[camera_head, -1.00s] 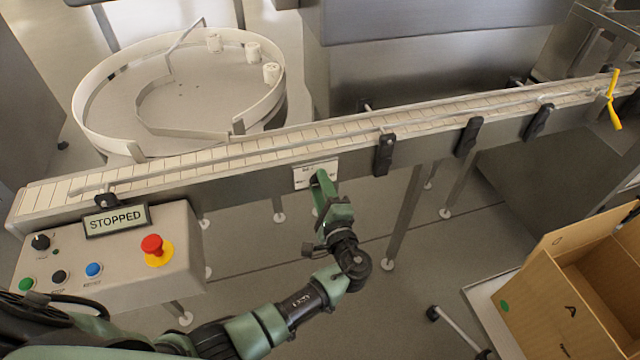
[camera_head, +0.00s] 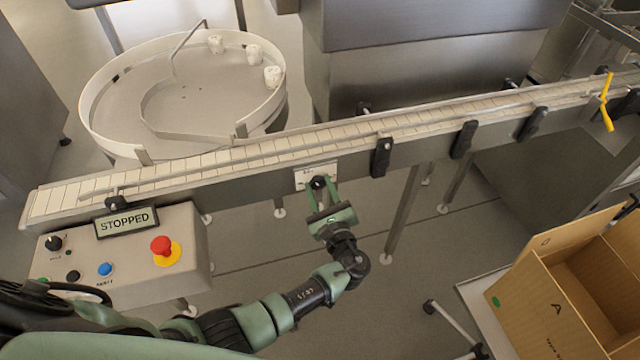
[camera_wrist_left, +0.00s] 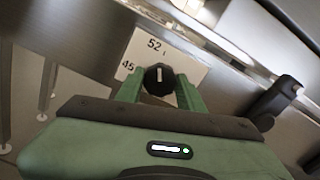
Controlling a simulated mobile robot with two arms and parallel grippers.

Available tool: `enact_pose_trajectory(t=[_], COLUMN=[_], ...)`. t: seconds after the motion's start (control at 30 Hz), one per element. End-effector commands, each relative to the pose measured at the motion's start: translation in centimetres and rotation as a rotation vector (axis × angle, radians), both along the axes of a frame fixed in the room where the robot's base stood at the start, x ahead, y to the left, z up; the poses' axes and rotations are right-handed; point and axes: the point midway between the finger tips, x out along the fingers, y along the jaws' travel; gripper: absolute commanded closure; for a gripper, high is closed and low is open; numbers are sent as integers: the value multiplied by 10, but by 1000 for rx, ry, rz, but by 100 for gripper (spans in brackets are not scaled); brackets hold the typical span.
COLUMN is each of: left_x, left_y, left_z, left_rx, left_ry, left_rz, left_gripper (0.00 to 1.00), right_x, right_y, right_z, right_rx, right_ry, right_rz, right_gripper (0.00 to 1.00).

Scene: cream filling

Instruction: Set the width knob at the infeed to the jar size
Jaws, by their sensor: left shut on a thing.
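The width knob (camera_head: 318,182) is a small black knob on a white scale plate (camera_head: 301,180) on the conveyor's front side. In the left wrist view the knob (camera_wrist_left: 158,77) has a white pointer line standing about upright, below the number 52. The plate (camera_wrist_left: 187,62) also shows 45 at its left; the right part of the scale is hidden or bare. My left gripper (camera_head: 320,190) is shut on the knob, with one green finger on each side of it. My right gripper is not in view.
The conveyor (camera_head: 240,178) runs across with black rail clamps (camera_head: 381,158). A control box (camera_head: 130,262) with a STOPPED display (camera_head: 126,222) and red button stands at left. A round table (camera_head: 110,140) holds several white jars. A cardboard box (camera_head: 540,318) is at lower right.

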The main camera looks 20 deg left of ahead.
Motion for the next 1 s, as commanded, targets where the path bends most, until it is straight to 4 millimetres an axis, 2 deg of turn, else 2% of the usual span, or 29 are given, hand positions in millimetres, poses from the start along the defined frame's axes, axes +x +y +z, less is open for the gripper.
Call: enact_pose_trajectory(t=[0.4,0.97,1.0], left_x=[0,0,-1], left_y=[-1,0,0], left_z=[0,-1,-1], left_rx=[160,182,181], left_ry=[110,126,126], left_rz=[-2,-2,-1], left_gripper=[100,100,54], right_x=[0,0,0], right_y=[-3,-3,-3], right_z=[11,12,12], right_rx=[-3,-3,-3], right_ry=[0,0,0], right_rz=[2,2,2], right_gripper=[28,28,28])
